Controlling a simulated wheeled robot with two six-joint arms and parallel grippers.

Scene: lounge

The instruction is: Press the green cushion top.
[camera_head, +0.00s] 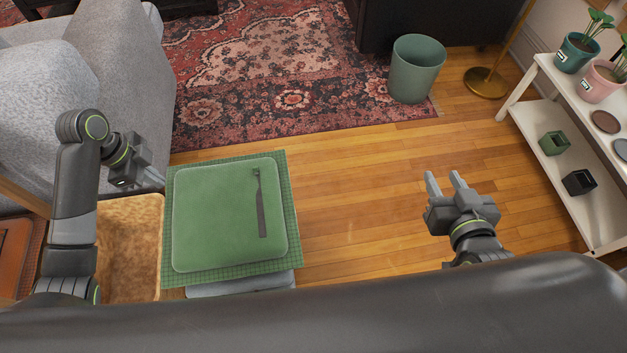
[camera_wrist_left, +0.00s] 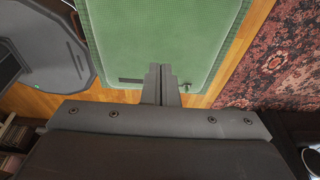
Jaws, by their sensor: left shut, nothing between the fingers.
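The green cushion (camera_head: 215,215) lies flat on a green checked cloth (camera_head: 290,215) over a low seat, left of centre in the head view. A dark strap-like object (camera_head: 262,205) lies on the cushion's right half. My left gripper (camera_head: 160,182) is shut and empty, near the cushion's far left corner. In the left wrist view the cushion (camera_wrist_left: 160,35) fills the top middle, and the shut fingers (camera_wrist_left: 160,85) show in front of it. I cannot tell the gap between fingertips and cushion. My right gripper (camera_head: 445,178) is open and empty over the wooden floor.
A tan fuzzy box-like seat (camera_head: 135,245) adjoins the cushion on the left. A grey sofa (camera_head: 120,60) stands at the far left. A green bin (camera_head: 416,70) and a white plant shelf (camera_head: 555,110) stand to the right. The wooden floor (camera_head: 360,200) between is clear.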

